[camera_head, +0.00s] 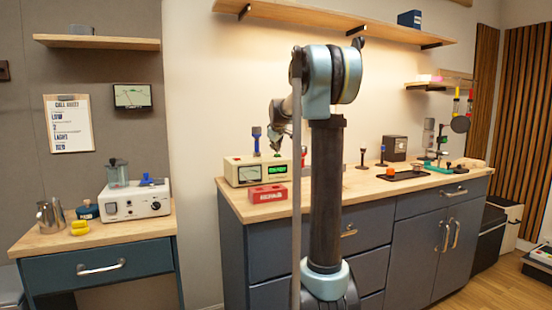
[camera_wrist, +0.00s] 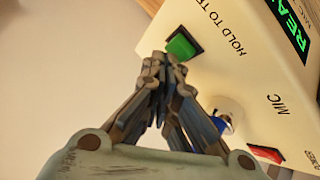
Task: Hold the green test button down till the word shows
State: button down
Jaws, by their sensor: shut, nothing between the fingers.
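The cream test box (camera_head: 243,181) stands on the long wooden counter, with a needle meter and a lit green display (camera_head: 277,170) on its front. In the wrist view the lit display (camera_wrist: 292,22) shows letters beginning "REA"; the rest is cut off. The green button (camera_wrist: 182,45) sits in a dark square surround beside the printed words "HOLD TO TE...". My gripper (camera_wrist: 160,62) is shut and empty, its fingertips right at the near edge of the button. I cannot tell whether they touch or press it. In the head view my gripper (camera_head: 277,150) is above the box top.
A blue-topped plug (camera_wrist: 222,122) and a red switch (camera_wrist: 265,153) are on the box near my fingers. A red block (camera_head: 268,193) lies before the box. A blue-topped stand (camera_head: 256,140) is behind it. A clipboard (camera_head: 69,123) hangs on the left wall.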

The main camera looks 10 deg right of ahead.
jog(key=shift+f, duration=0.45)
dwell(0.5)
jog(key=shift+r, duration=0.1)
dwell(3.5)
jog(key=shift+r, duration=0.8)
jog(key=shift+r, duration=0.15)
jog(key=shift+r, duration=2.4)
